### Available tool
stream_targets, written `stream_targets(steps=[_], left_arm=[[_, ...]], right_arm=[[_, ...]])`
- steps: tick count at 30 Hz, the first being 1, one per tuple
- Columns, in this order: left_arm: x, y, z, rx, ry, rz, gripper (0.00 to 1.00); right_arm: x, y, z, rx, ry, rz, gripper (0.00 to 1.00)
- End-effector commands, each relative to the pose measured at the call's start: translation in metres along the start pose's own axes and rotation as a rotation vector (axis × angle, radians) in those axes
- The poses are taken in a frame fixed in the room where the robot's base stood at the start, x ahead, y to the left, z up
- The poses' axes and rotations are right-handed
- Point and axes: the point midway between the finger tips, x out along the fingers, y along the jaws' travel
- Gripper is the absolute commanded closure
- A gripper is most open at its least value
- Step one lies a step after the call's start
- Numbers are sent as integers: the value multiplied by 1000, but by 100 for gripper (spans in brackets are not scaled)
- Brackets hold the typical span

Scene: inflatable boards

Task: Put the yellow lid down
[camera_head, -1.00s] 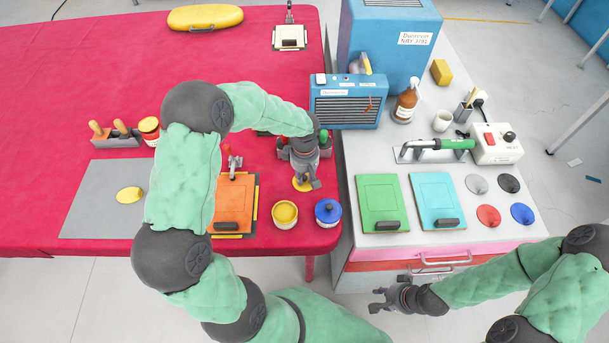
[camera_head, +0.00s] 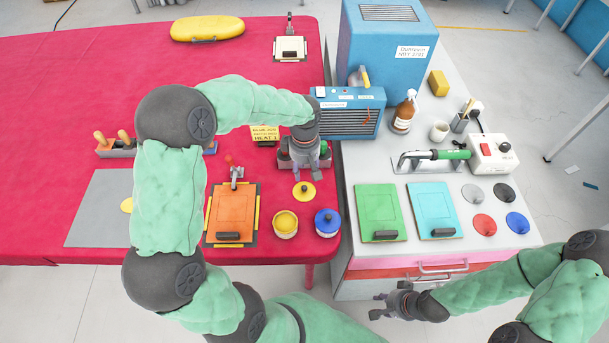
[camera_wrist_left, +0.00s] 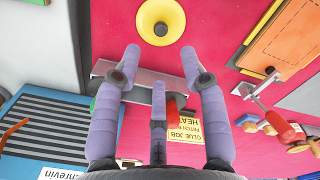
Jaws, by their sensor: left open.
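The yellow lid (camera_head: 304,191), a disc with a small knob, lies on the red table behind the yellow and blue pots. It also shows in the left wrist view (camera_wrist_left: 161,22), knob up, beyond my fingertips. My left gripper (camera_head: 306,172) is open and empty, clear of the lid on its far side. In the wrist view its fingers (camera_wrist_left: 165,70) are spread with nothing between them. The yellow pot (camera_head: 285,223) stands in front of the lid. My right gripper (camera_head: 381,305) is empty, its fingers apart, in front of the right bench.
A blue-topped pot (camera_head: 327,222) stands right of the yellow pot. An orange board (camera_head: 232,212) lies to the left. A grey rack (camera_head: 289,162) is under my left gripper, near the blue heater (camera_head: 348,119).

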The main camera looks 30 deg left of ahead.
Motion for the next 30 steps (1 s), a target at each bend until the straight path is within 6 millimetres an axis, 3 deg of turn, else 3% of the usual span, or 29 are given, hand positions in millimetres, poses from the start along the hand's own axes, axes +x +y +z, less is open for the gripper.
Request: stream_targets(steps=[6,25,30], left_arm=[[-23,0,0,-1,-1,-1,57],[-27,0,0,-1,-1,-1,57],[-44,0,0,-1,0,-1,57]], right_arm=[[-5,-2,0,0,0,0,67],[-6,-2,0,0,0,0,67],[-22,-8,1,0,0,0,67]])
